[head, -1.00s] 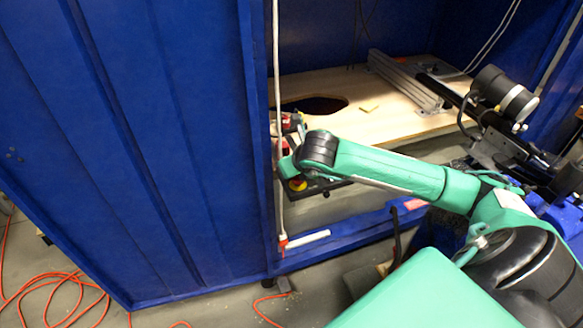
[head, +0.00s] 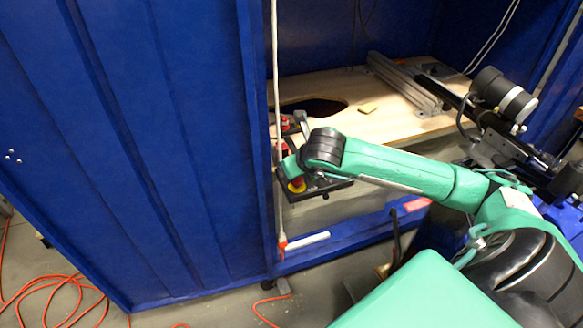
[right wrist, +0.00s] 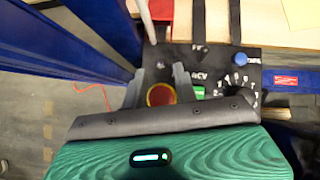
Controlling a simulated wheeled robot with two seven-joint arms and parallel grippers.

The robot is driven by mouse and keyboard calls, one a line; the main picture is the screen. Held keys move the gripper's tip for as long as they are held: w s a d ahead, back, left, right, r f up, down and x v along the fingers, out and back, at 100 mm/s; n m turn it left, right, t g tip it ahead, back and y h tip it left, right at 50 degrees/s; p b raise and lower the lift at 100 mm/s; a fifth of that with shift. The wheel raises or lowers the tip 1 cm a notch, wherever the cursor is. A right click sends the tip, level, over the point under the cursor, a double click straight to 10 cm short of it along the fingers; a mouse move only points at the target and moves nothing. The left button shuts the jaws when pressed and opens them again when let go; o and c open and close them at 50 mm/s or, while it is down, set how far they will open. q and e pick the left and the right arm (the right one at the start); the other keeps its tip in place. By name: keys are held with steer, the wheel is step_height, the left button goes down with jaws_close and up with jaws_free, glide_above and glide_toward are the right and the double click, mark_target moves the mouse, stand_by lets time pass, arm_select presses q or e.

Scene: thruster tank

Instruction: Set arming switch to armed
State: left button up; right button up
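In the head view, my right wrist hides much of the panel (head: 325,187). My left gripper is not in view.
A blue cabinet wall (head: 130,130) and a white upright pipe (head: 278,120) stand close left of the panel. A wooden board (head: 390,118) with a dark hole (head: 315,106) lies behind. Orange cable (head: 60,295) lies on the floor.

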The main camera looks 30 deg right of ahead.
steer(key=d+v, duration=0.1)
steer(key=v, duration=0.9)
steer(key=shift+s+a+r, duration=0.2)
steer(key=shift+a+r, duration=0.1)
steer(key=shift+a, duration=0.15)
